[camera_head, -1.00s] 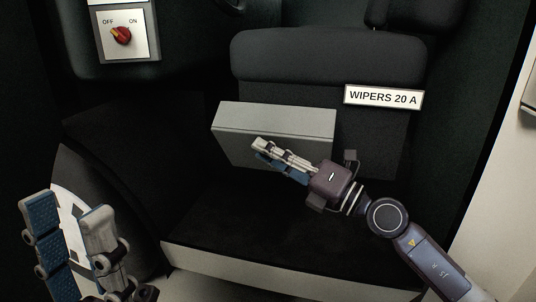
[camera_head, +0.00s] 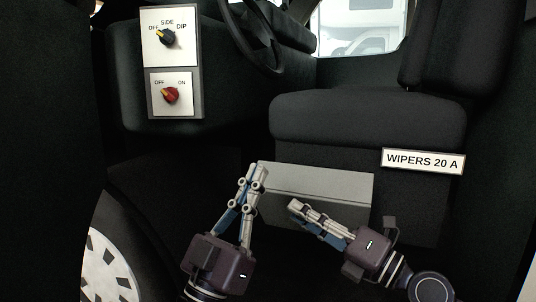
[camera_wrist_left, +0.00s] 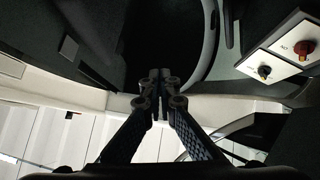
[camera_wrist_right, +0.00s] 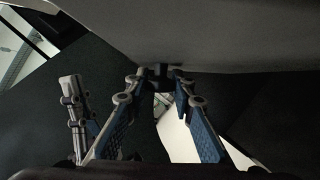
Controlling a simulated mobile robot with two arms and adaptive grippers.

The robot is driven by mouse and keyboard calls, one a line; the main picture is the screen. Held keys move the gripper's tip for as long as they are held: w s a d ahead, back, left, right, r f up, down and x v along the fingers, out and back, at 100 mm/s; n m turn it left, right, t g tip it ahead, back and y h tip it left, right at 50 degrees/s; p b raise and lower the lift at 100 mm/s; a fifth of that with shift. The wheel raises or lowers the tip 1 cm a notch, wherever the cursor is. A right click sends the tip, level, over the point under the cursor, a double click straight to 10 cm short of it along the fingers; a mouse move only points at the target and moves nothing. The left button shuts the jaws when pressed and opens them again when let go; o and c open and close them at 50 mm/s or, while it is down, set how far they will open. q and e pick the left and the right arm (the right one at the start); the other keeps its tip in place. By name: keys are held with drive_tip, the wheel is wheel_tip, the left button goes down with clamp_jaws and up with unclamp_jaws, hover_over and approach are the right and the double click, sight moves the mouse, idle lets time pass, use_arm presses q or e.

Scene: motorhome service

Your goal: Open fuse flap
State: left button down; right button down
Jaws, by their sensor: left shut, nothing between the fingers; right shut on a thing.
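The grey fuse flap (camera_head: 318,185) is on the front of the black seat base, below the seat cushion. My right gripper (camera_head: 294,207) is in front of the flap's face, left of its middle. In the right wrist view, the fingertips (camera_wrist_right: 163,76) are shut on a small dark piece at the edge of the grey flap (camera_wrist_right: 215,38); the fingers hide most of it. My left gripper (camera_head: 257,171) is shut and empty, pointing up by the flap's left end. I cannot tell whether it touches the flap. Its shut fingertips also show in the left wrist view (camera_wrist_left: 160,76).
A "WIPERS 20 A" label (camera_head: 423,161) is right of the flap. Two switch panels, with a yellow-marked knob (camera_head: 168,38) and a red knob (camera_head: 170,95), are at upper left. The seat (camera_head: 365,120) overhangs the flap. A wheel (camera_head: 108,270) is at lower left.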

use_arm(q)
drive_tip(key=w+d+g, duration=0.1)
drive_tip(key=w, duration=0.3)
drive_tip(key=w+d+r+g+y, duration=0.1)
drive_tip(key=w+d+g, duration=0.1)
drive_tip(key=w, duration=0.2)
drive_tip(key=w+d+g, duration=0.2)
drive_tip(key=w, duration=0.2)
drive_tip(key=shift+w+r+y, duration=0.15)
drive_tip(key=shift+w+y, duration=0.05)
drive_tip(key=shift+y, duration=0.2)
drive_tip(key=w+r+n+g+y, duration=0.1)
drive_tip(key=w+r+g+y, duration=0.3)
drive_tip(key=w+g+y, duration=0.15)
drive_tip(key=s+a+r+n+g+y, duration=0.1)
drive_tip(key=s+a+r+g+y, duration=0.2)
drive_tip(key=s+a, duration=0.3)
hover_over(267, 164)
drive_tip(key=w+d, duration=0.1)
drive_tip(key=w, duration=0.2)
wheel_tip(267, 164, down, 6)
drive_tip(key=shift+s+a+f+h, duration=0.15)
drive_tip(key=shift+s+f, duration=0.15)
drive_tip(key=shift+s, duration=0.2)
drive_tip(key=shift+s+a+f, duration=0.15)
drive_tip(key=shift+s+f, duration=0.15)
drive_tip(key=shift+s, duration=0.25)
drive_tip(key=shift+s+a+f+h, duration=0.15)
drive_tip(key=shift+s+f, duration=0.15)
drive_tip(key=shift+s, duration=0.2)
